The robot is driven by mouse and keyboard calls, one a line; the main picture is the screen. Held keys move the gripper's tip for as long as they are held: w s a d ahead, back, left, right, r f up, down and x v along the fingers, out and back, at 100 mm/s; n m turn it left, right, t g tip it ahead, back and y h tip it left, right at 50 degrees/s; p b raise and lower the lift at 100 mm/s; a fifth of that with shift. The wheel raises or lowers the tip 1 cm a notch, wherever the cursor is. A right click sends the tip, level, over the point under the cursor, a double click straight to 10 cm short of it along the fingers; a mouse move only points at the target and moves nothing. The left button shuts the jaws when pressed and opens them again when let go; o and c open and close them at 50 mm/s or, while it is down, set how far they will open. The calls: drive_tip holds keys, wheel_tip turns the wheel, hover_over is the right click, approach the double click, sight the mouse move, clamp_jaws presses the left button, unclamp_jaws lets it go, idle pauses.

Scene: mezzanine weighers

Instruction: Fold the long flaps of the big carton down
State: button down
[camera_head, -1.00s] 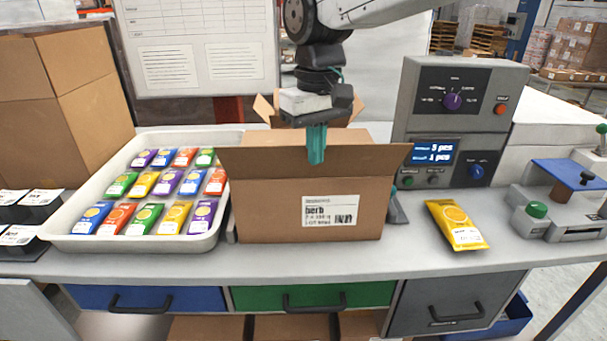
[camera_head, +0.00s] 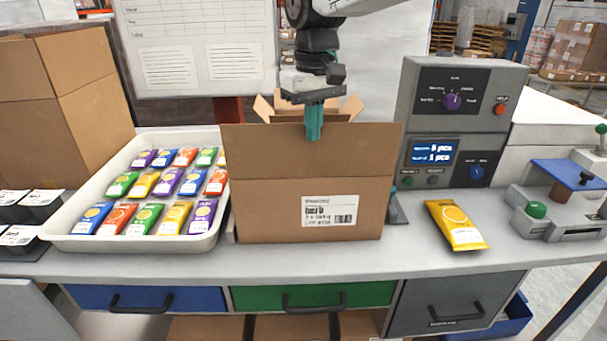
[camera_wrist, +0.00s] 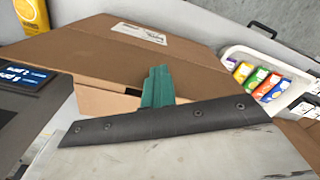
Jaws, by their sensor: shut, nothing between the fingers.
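The big carton (camera_head: 270,210) stands in the middle of the bench with a white herb label on its front. Its front long flap (camera_head: 260,150) stands nearly upright. My gripper (camera_head: 314,132) is shut and empty, its teal fingertips overlapping the upper edge of that flap on the near side. In the wrist view the fingers (camera_wrist: 157,88) are together beside the brown carton board (camera_wrist: 90,55). Smaller flap pieces (camera_head: 263,109) stick up behind the front flap. The far long flap and the carton's inside are mostly hidden.
A white tray (camera_head: 50,230) of several colourful packets is close on the left. A grey weigher console (camera_head: 415,110) stands at the right. A yellow packet (camera_head: 455,225) lies on the bench. Another tall carton (camera_head: 70,100) stands at the back left.

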drive_tip(key=w, duration=0.1)
drive_tip(key=w+f, duration=0.1)
drive_tip(key=w, duration=0.1)
drive_tip(key=shift+w, duration=0.1)
drive_tip(key=shift+w, duration=0.1)
drive_tip(key=shift+w+d+f, duration=0.1)
drive_tip(key=shift+w+f, duration=0.1)
drive_tip(key=shift+w, duration=0.8)
drive_tip(key=shift+w+f, duration=0.2)
drive_tip(key=shift+w, duration=0.75)
drive_tip(key=shift+w+f, duration=0.1)
drive_tip(key=w+f, duration=0.2)
drive_tip(key=shift+w+f, duration=0.35)
drive_tip(key=shift+w, duration=0.05)
